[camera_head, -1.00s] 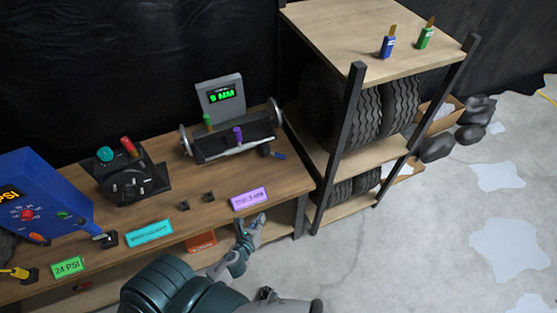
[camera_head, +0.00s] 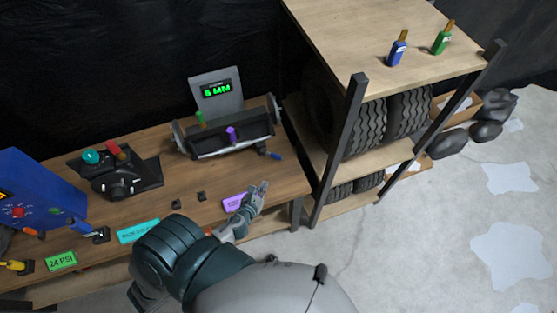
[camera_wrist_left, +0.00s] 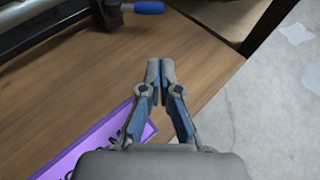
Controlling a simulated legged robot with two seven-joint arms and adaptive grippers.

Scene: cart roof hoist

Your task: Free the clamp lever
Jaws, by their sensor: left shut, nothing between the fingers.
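The clamp lever appears to be the small blue-handled lever (camera_head: 275,156) at the right end of the black gauge device (camera_head: 225,140) on the bench. Its blue handle (camera_wrist_left: 148,7) also shows at the top edge of the left wrist view, with a dark block beside it. My left gripper (camera_head: 262,187) is over the bench's front edge, by the purple label, nearer to me than the lever and apart from it. In the left wrist view its fingertips (camera_wrist_left: 160,66) are together and empty. My right gripper is out of view.
The wooden bench (camera_head: 200,225) also holds a blue PSI box (camera_head: 40,190), a black device with teal and red knobs (camera_head: 118,172) and coloured labels. A shelf rack with tyres (camera_head: 355,85) stands close on the right. Bench top between gripper and lever looks clear.

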